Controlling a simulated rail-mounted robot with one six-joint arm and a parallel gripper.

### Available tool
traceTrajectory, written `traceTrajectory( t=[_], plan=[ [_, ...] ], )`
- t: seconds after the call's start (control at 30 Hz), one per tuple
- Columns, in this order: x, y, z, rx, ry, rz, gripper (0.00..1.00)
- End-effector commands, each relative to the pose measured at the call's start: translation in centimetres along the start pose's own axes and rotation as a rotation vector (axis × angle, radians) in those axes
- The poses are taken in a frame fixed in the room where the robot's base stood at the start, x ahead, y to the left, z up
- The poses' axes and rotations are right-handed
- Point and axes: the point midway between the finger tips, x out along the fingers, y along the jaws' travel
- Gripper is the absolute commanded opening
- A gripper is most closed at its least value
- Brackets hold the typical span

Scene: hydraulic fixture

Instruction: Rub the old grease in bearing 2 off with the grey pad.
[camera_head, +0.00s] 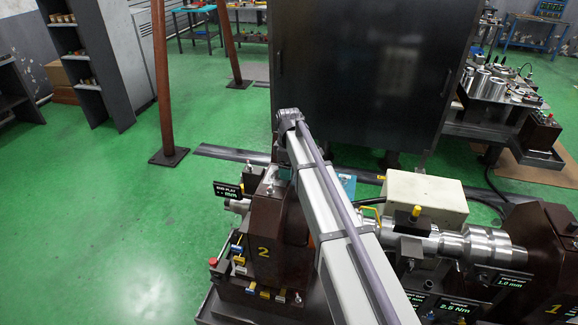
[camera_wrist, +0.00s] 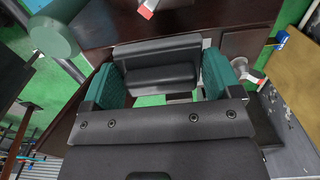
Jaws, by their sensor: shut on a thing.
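Bearing 2 is the dark red-brown block (camera_head: 268,225) marked with a yellow 2 in the head view. My arm crosses in front of its right side, so the bore and any grease there are hidden. In the wrist view my gripper (camera_wrist: 160,88) has two green-faced fingers closed on a dark grey block, which I take to be the grey pad (camera_wrist: 158,75). A dark red-brown surface lies just beyond it. I cannot tell whether the pad touches it. The gripper is hidden in the head view.
A silver shaft (camera_head: 475,243) runs right towards block 1 (camera_head: 545,235). A pale box (camera_head: 425,197) stands behind it. Small coloured blocks (camera_head: 265,293) line the front of bearing 2. A tall dark cabinet (camera_head: 370,75) stands behind. Green floor is clear at left.

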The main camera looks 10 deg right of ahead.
Motion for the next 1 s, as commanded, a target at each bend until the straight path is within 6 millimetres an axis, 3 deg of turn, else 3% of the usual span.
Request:
traceTrajectory(
  t=[1.0],
  plan=[
    [1.9,0.0,0.0,0.000,0.000,0.000,0.58]
  ],
)
